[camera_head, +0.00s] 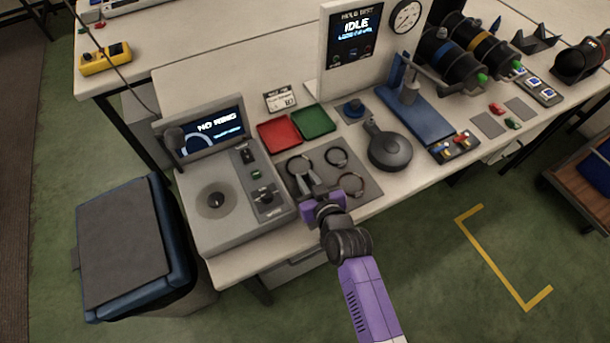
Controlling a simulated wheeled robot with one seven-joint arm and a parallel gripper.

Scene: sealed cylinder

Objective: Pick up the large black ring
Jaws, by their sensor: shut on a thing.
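The large black ring (288,164) is at the left of a grey mat (371,165) on the bench. My gripper (307,182) reaches in from the front and is shut on the near side of this ring; the fingers hide that part. I cannot tell whether the ring is off the mat. A smaller black ring (337,149) lies to its right and a little farther back. A brownish ring (361,184) lies at the right front of the mat, close beside my gripper.
A grey device with a "NO RING" screen (215,130) stands left of the mat. Red (279,133) and green (314,121) trays lie behind it. A round dark object with a handle (390,152) and a blue-based press (415,115) stand to the right.

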